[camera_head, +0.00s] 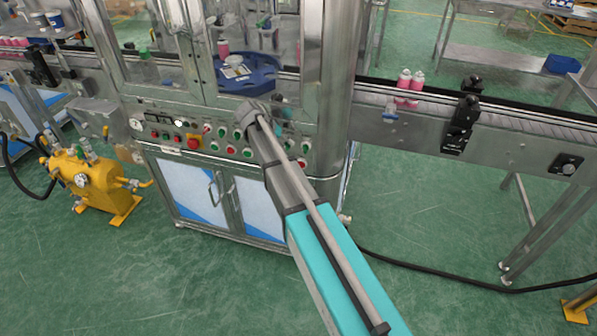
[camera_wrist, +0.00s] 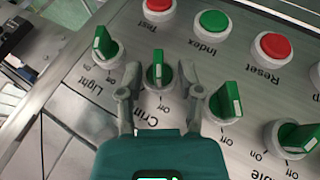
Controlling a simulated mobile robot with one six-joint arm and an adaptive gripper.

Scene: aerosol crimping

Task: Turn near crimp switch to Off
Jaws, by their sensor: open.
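The near crimp switch is a green knob (camera_wrist: 158,74) on the metal panel, beside a partly covered label starting "Crim". Its raised grip stands nearly upright in the wrist view, with an "Off" mark just below right; which setting it points to I cannot tell for sure. My gripper (camera_wrist: 159,84) is open, with one finger on each side of this knob; whether either finger touches it is unclear. In the head view, my arm reaches to the control panel (camera_head: 160,121) and hides part of it, and the fingers cannot be made out.
A "Light" knob (camera_wrist: 104,43) is left of my gripper, and another green knob (camera_wrist: 226,101) is close right. Green Index (camera_wrist: 212,22) and red Reset (camera_wrist: 272,47) buttons sit above. A conveyor (camera_head: 500,108) runs right; a yellow tank (camera_head: 85,172) stands left.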

